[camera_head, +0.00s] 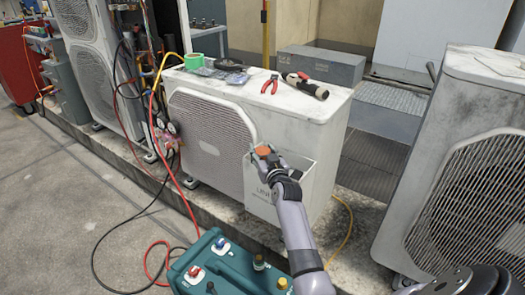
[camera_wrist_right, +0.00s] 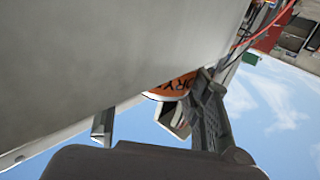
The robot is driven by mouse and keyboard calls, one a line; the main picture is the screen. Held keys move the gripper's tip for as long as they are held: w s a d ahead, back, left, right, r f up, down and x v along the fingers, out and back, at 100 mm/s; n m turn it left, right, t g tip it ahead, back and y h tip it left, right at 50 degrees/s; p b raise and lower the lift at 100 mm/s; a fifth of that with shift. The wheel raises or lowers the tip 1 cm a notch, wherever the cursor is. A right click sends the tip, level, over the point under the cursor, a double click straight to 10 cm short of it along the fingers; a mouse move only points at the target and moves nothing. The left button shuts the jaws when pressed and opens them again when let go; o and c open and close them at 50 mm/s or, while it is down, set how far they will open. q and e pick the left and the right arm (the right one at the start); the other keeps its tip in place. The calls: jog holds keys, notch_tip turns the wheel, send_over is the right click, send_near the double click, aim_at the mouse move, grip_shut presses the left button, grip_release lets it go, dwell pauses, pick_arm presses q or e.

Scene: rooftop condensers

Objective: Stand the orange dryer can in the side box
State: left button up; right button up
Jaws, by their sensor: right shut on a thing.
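The orange dryer can (camera_head: 263,150) shows only as a small orange patch at my right gripper (camera_head: 270,160), which is shut on it. The side box (camera_head: 258,207) is an open-topped pale box with dark lettering on the front end of the white condenser unit. The can is at the box's top opening; I cannot tell how deep it reaches. In the right wrist view an orange part of the can (camera_wrist_right: 171,88) with black letters shows beside a finger of the gripper (camera_wrist_right: 155,118). A large grey surface hides the rest. My left gripper is not in view.
The condenser top (camera_head: 235,103) holds red pliers (camera_head: 270,84), a dark cylindrical tool (camera_head: 308,87) and green tape (camera_head: 194,60). A teal machine (camera_head: 228,270) stands in front, with red and black hoses nearby. Another condenser (camera_head: 465,190) stands at right.

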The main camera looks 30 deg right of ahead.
jog(key=o, duration=1.2)
